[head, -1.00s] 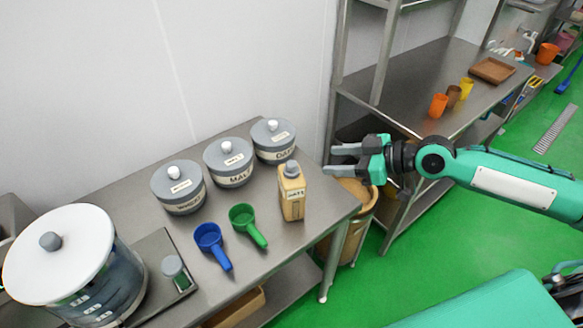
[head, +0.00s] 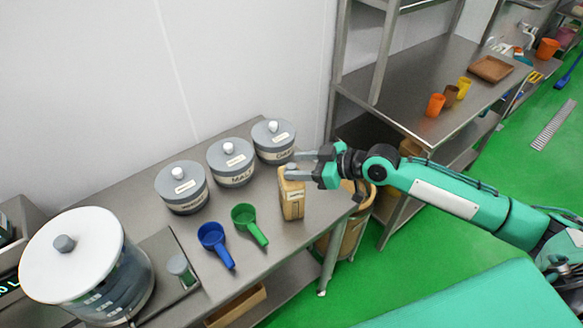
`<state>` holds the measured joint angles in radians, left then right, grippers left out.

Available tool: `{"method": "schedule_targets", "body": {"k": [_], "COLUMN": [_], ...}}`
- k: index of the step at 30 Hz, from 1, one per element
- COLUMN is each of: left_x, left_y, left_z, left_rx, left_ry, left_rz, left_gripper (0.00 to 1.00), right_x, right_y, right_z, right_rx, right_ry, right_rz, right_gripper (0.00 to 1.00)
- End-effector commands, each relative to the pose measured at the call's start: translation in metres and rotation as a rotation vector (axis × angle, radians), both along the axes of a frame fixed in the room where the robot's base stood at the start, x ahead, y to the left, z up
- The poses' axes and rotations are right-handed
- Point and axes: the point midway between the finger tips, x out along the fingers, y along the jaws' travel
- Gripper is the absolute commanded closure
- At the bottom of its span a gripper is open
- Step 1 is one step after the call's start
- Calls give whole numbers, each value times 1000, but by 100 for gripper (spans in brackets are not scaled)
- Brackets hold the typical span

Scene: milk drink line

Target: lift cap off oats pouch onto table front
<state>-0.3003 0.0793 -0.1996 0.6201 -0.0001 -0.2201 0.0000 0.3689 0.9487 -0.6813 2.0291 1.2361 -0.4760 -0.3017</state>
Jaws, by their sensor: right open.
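The oats pouch (head: 291,199) is a tan, box-like pack with a white label, upright near the right end of the steel table (head: 185,238). Its grey cap (head: 291,168) is on top, partly hidden by my right gripper. My right gripper (head: 292,166) comes in from the right, level with the pouch top. Its fingers are open and lie at or around the cap; I cannot tell whether they touch it. My left gripper is not in view.
Three grey lidded canisters (head: 231,162) stand behind the pouch. A blue scoop (head: 214,243) and a green scoop (head: 248,222) lie in front. A large white-lidded pot (head: 85,250) stands at the left. A shelf unit (head: 430,85) with cups is at the right.

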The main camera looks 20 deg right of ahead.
Motion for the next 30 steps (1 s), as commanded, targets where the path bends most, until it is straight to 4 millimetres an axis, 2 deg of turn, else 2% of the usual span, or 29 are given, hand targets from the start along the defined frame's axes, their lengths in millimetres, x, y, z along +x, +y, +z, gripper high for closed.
{"method": "schedule_targets", "body": {"k": [3,9,19,20,27,30], "left_x": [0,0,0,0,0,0], "left_y": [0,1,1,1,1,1], "left_z": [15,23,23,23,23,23], "left_rx": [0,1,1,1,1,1], "left_ry": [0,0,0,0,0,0], "left_rz": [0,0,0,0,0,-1], "left_gripper": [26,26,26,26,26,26], "right_x": [6,18,20,20,20,20], "right_y": [13,28,31,31,31,31], "right_z": [-1,-12,-16,-16,-16,-16], "right_rx": [4,2,-1,-1,0,0], "right_ry": [1,-1,-1,-1,0,0], "right_rz": [0,0,-1,-1,0,0], "right_gripper": [50,50,50,54,100,100]}}
